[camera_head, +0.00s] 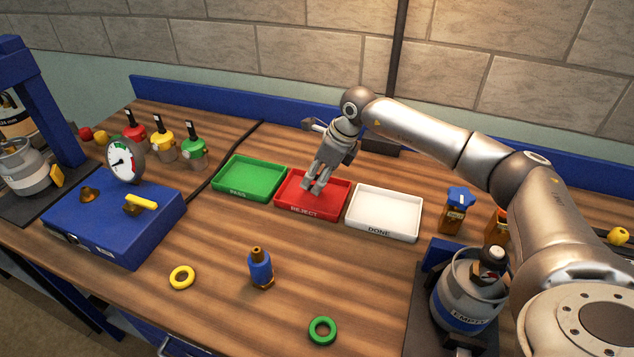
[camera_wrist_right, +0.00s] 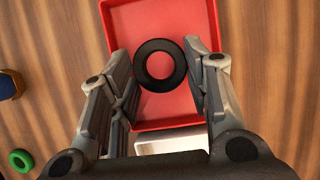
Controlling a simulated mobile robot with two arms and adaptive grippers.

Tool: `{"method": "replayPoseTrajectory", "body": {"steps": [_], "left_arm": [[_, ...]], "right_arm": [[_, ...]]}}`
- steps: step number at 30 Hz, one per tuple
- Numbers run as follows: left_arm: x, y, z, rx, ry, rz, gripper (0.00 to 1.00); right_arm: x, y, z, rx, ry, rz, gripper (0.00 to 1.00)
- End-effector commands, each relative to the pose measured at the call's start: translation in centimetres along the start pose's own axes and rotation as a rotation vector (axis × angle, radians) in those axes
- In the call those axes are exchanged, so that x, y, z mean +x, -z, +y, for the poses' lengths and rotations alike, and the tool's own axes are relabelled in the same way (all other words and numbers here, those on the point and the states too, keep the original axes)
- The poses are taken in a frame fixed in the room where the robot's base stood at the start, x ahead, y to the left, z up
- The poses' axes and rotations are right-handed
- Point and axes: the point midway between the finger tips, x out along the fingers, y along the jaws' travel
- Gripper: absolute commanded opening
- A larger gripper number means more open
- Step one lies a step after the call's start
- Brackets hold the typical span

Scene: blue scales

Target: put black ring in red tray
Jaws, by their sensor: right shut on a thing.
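The red tray (camera_head: 337,210), labelled REJECT, sits mid-table between a green tray and a white tray. My right gripper (camera_head: 313,186) reaches down over the red tray, fingers pointing down. In the right wrist view, the right gripper (camera_wrist_right: 160,62) is shut on the black ring (camera_wrist_right: 160,86), which lies between its two fingers. The red tray (camera_wrist_right: 208,14) shows behind and below the ring there. In the head view the ring is hidden or too small to make out. My left gripper is not in view.
The green tray (camera_head: 232,193) and the white tray (camera_head: 390,202) flank the red one closely. A blue case (camera_head: 105,235) with a gauge stands left; a grey cylinder (camera_head: 462,288) stands right.

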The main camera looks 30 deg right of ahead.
Motion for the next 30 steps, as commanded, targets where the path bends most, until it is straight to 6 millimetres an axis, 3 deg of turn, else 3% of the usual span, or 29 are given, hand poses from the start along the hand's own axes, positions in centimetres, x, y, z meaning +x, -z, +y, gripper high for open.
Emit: {"method": "replayPoseTrajectory", "body": {"steps": [11,30], "left_arm": [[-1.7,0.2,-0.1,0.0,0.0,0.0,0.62],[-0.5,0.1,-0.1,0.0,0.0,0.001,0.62]], "right_arm": [[3.4,1.2,-0.6,0.0,0.001,0.0,0.22],[4.8,1.8,-0.5,0.0,0.001,0.0,0.22]]}}
